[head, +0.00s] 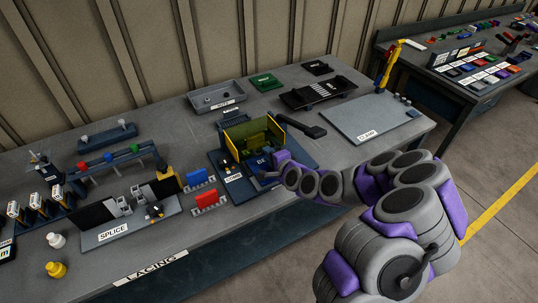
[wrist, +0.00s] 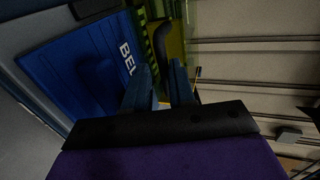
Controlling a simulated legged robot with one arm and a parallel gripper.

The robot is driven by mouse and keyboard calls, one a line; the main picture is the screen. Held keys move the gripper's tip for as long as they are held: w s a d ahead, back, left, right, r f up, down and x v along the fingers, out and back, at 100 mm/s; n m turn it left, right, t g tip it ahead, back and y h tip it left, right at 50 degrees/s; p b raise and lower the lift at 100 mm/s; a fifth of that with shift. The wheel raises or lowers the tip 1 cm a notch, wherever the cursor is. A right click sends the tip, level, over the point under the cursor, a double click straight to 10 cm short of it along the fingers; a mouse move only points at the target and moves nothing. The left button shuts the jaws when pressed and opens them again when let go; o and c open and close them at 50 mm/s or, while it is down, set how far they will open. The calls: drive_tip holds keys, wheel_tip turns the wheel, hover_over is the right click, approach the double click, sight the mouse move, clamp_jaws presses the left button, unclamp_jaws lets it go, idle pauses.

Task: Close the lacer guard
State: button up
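The lacer (head: 240,175) is a dark blue unit on the bench, with a label on its front left. Its guard (head: 243,134) is a yellow see-through panel with dark edges, standing up over the lacer. My gripper (head: 268,172) is at the front right of the lacer, and my arm comes in from the right. In the wrist view, my gripper (wrist: 162,72) has two blue fingers apart with a gap between them. A dark curved bar (wrist: 164,40) and the yellow guard (wrist: 173,32) lie just beyond the fingertips. I cannot tell whether they touch.
A dark lever (head: 303,124) sticks out right of the lacer. Red (head: 207,199) and blue (head: 197,178) blocks stand to its left, with the splice plate (head: 128,221) further left. A grey clamp plate (head: 374,118) lies to the right. Trays (head: 218,98) stand behind.

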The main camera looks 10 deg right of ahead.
drive_tip(key=shift+o, duration=1.2)
drive_tip(key=shift+d, duration=0.1)
drive_tip(key=shift+r, duration=0.1)
